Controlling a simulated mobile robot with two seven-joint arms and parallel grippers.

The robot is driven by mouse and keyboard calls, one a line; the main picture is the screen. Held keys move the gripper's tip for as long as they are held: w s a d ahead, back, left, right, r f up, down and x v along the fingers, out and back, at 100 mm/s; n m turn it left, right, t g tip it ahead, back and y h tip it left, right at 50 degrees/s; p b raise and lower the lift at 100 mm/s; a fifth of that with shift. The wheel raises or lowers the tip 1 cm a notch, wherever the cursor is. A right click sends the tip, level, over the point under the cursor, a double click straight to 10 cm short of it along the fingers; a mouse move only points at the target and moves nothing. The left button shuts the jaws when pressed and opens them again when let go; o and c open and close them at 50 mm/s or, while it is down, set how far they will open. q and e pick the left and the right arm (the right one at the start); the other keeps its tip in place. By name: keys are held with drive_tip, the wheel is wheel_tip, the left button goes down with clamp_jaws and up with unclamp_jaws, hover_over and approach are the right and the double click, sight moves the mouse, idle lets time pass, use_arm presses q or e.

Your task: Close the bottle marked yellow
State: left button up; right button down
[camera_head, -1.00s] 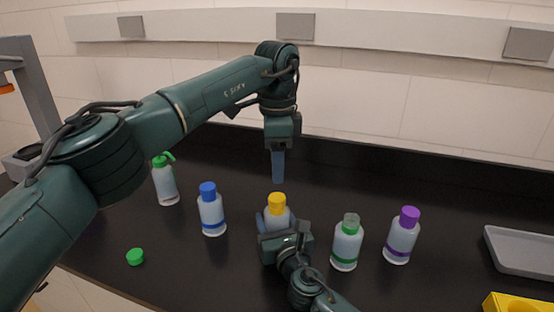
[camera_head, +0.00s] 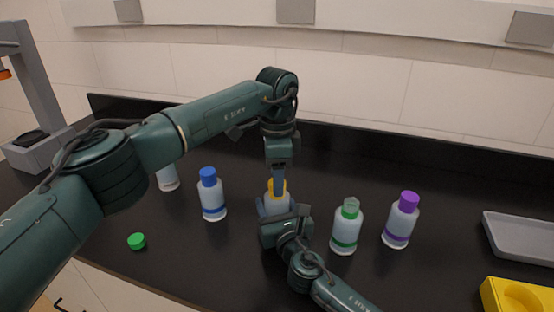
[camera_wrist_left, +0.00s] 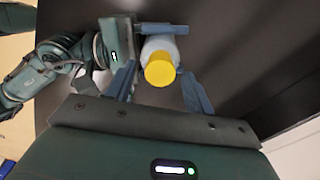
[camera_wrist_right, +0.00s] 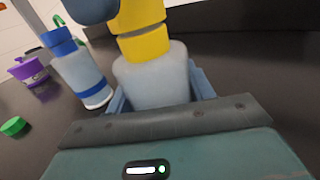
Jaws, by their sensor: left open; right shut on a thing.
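The bottle marked yellow (camera_head: 277,205) stands on the dark bench, its white body partly hidden by my right gripper (camera_head: 275,214). My right gripper is shut on the body; the right wrist view shows its fingers on both sides of the bottle (camera_wrist_right: 155,78). A yellow cap (camera_wrist_right: 138,14) sits at the top, with a yellow collar (camera_wrist_right: 143,44) below it and a visible seam between. I cannot tell whether the cap is tight. My left gripper (camera_head: 278,182) points down over the cap. Its open fingers stand either side of the cap (camera_wrist_left: 160,69), apart from it.
A blue-capped bottle (camera_head: 211,195) stands to the left, a green-banded bottle (camera_head: 345,230) and a purple-capped bottle (camera_head: 401,221) to the right. A loose green cap (camera_head: 136,241) lies front left. A grey tray (camera_head: 520,252) and yellow holder (camera_head: 488,295) are at right.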

use_arm(q)
drive_tip(key=shift+f, duration=0.4)
drive_tip(key=shift+c, duration=0.2)
